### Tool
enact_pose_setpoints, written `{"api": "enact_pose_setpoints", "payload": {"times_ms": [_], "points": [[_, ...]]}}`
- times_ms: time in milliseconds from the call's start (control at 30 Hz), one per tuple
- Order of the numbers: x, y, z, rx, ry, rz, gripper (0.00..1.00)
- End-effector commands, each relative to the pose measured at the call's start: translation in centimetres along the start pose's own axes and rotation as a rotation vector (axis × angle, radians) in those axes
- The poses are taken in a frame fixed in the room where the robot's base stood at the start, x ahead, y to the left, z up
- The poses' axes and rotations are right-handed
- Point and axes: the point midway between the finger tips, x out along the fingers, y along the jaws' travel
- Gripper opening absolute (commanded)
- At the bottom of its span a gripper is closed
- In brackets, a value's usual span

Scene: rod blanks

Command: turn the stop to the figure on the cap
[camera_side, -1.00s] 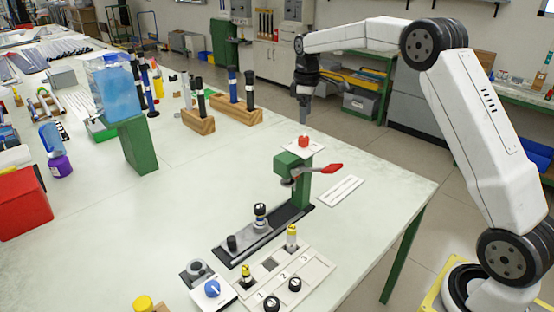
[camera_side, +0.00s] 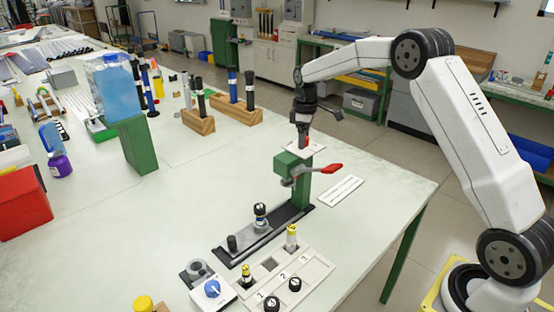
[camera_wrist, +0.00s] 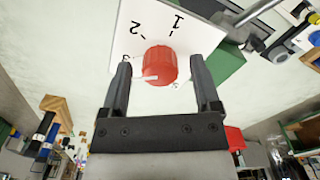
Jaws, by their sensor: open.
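The stop is a red ribbed knob (camera_wrist: 160,65) on a white plate (camera_wrist: 197,38) that carries figures; 1 and 2 read clearly, others are partly hidden. A white mark shows on the knob's lower left side. My gripper (camera_wrist: 160,72) is open, with one finger on each side of the knob and a gap to each. In the side view my gripper (camera_side: 303,142) points down over the plate on top of the green press (camera_side: 293,170). A black-capped blank (camera_side: 260,213) stands in the fixture below the press; the figure on its cap is too small to read.
A red-handled lever (camera_side: 326,169) sticks out right from the press. A numbered tray (camera_side: 308,277) with several capped blanks and a blue dial (camera_side: 212,289) stand in front. A white card (camera_side: 340,190) lies to the right.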

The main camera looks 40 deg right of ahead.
Motion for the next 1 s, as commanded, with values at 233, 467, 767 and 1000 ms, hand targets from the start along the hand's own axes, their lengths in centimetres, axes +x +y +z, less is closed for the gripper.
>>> {"api": "enact_pose_setpoints", "payload": {"times_ms": [233, 467, 767, 1000], "points": [[0.08, 0.00, 0.00, 0.000, 0.000, 0.000, 0.77], [0.06, 0.00, 0.00, 0.000, 0.000, 0.000, 0.04], [0.04, 0.00, 0.00, 0.013, 0.000, 0.000, 0.00], [0.04, 0.01, 0.00, 0.087, -0.001, 0.001, 0.00]]}}
